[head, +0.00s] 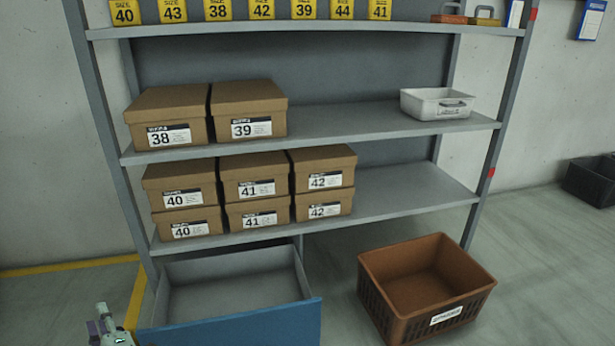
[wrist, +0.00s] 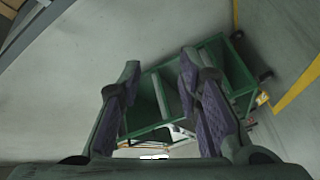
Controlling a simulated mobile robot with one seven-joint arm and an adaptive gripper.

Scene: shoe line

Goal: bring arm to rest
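My gripper shows in the wrist view (wrist: 160,75), its two dark fingers with purple pads held apart. Nothing is between the pads; the floor and a green cart (wrist: 150,105) show beyond them. In the head view, a small grey and purple part of my arm or gripper (head: 110,328) shows at the bottom left edge, left of the open drawer. The rest of my arm is out of view there.
A shelf rack (head: 330,127) holds shoe boxes (head: 250,110) and a white bin (head: 436,104). A blue-fronted drawer (head: 235,328) stands pulled out, empty inside. A brown crate (head: 400,318) sits on the floor to its right. A dark bin (head: 590,182) stands at far right.

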